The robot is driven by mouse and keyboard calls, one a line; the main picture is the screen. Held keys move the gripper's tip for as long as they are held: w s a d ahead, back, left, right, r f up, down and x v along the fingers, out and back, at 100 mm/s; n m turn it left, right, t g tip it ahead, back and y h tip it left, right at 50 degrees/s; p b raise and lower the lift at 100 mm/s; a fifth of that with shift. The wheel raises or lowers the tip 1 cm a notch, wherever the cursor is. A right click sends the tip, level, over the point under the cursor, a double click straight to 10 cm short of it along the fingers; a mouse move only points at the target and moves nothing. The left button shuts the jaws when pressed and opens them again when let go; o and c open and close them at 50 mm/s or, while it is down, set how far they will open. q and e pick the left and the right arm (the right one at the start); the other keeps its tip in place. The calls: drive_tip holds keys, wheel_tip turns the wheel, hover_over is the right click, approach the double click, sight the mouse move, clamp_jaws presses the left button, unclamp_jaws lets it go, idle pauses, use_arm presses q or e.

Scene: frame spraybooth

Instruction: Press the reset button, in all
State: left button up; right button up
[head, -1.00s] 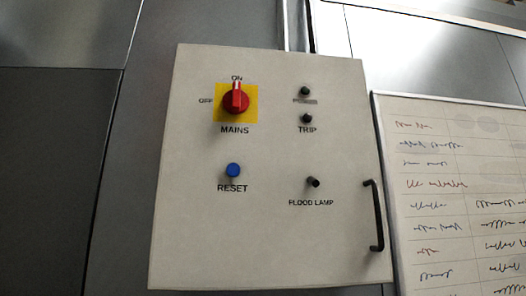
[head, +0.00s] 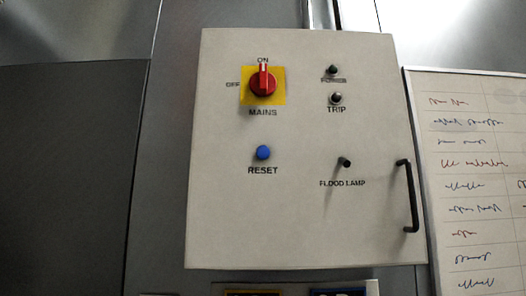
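The blue round reset button (head: 263,153) is on the lower left of a pale control panel (head: 300,220), above the label RESET. The red mains switch (head: 263,82) sits above it on a yellow plate, its handle upright toward ON. Nothing covers the button. I cannot tell whether it is pressed in. Neither of my grippers shows in the head view.
The panel also has a dark power lamp (head: 332,71), a trip lamp (head: 336,98), a flood lamp switch (head: 344,162) and a black handle (head: 408,196) at its right edge. A written whiteboard (head: 470,180) is at the right. Partly cut-off signs (head: 295,288) show below.

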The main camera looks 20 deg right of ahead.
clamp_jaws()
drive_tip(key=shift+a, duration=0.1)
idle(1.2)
